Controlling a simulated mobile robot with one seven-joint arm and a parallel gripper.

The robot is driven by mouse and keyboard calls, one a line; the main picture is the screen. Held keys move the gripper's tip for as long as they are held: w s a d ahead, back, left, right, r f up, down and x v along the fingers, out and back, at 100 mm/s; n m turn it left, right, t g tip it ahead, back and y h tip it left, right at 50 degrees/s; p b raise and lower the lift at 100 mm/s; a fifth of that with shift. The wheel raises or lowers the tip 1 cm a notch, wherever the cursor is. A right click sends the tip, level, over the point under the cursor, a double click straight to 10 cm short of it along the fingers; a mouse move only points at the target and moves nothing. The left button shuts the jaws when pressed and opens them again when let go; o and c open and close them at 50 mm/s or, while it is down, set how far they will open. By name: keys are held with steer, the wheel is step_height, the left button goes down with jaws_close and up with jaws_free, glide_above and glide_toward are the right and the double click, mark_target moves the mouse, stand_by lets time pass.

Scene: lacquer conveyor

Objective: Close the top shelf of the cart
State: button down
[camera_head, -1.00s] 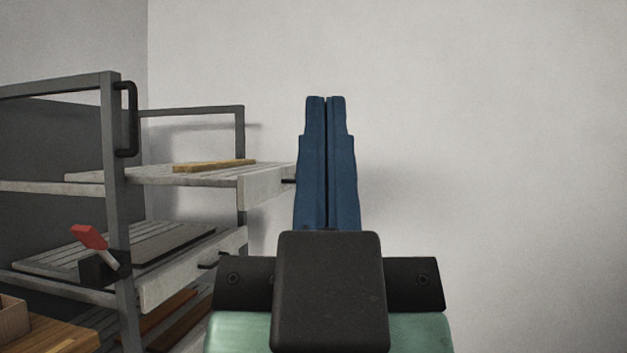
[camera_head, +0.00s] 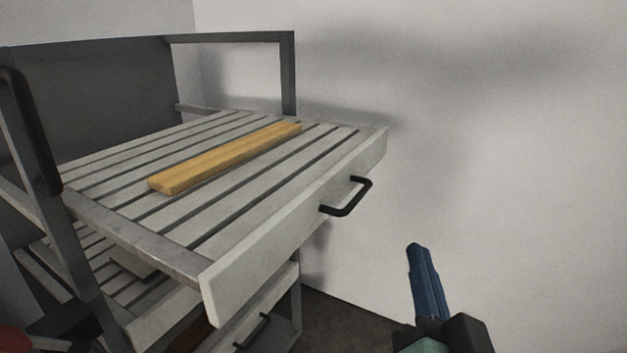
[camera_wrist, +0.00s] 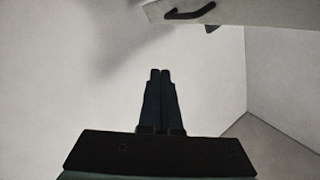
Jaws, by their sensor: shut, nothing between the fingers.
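The cart's top shelf (camera_head: 215,240) is a grey slatted drawer, pulled out of the frame toward the right in the head view. Its front panel carries a black bar handle (camera_head: 348,198). A yellow wooden plank (camera_head: 225,160) lies on its slats. My gripper (camera_head: 422,250), with blue fingers, is shut and empty, to the right of and lower in the picture than the handle, apart from it. In the wrist view my gripper (camera_wrist: 160,74) points up the picture, and a pale panel (camera_wrist: 235,12) with a dark handle (camera_wrist: 190,12) shows at the top edge.
The cart's grey frame (camera_head: 289,75) stands at the left, with a black push handle (camera_head: 35,130) on its near post. Lower shelves (camera_head: 160,318) sit beneath the top one; one has a black handle (camera_head: 252,332).

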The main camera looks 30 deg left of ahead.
steer(key=s+a+m+g+y+p, duration=0.4)
steer(key=s+m+p, duration=0.5)
steer(key=p, duration=0.9)
steer(key=n+p, duration=0.1)
steer(key=p, duration=0.1)
glide_toward(291, 233)
steer(key=w, duration=0.4)
steer(key=a, duration=0.1)
steer(key=p, duration=0.1)
steer(key=a, duration=0.1)
steer(key=shift+w+a+r+g+y+p, duration=0.25)
steer(key=shift+w+a+g+y+p, duration=0.05)
steer(key=shift+w+g, duration=0.1)
steer(key=shift+a+f, duration=0.1)
steer(key=shift+a, duration=0.35)
